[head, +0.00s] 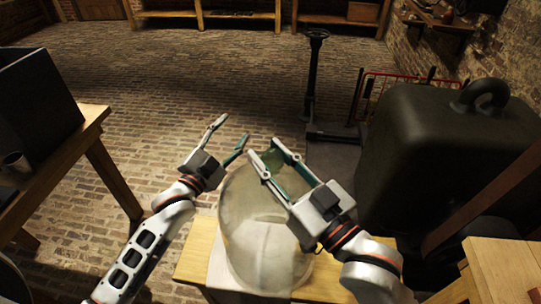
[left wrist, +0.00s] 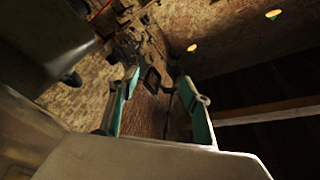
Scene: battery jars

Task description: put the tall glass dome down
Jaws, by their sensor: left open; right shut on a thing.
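The tall glass dome (head: 250,235) is a clear, rounded jar shape in the lower middle of the head view, seen from above. It looks upright over a pale slab (head: 218,272) on a wooden table. I cannot tell whether its rim touches the slab. My right gripper (head: 264,152) is shut at the dome's top, with greenish glass between its fingers; the exact grip is partly hidden by the gripper. My left gripper (head: 233,128) is open and empty, just left of the dome's top. Its spread fingers also show in the left wrist view (left wrist: 160,78).
The wooden table (head: 199,248) shows around the slab. A large dark vessel with a looped handle (head: 425,150) stands close on the right. A dark box (head: 38,98) sits on another table at left. A black metal stand (head: 313,80) is behind. Open brick floor lies beyond.

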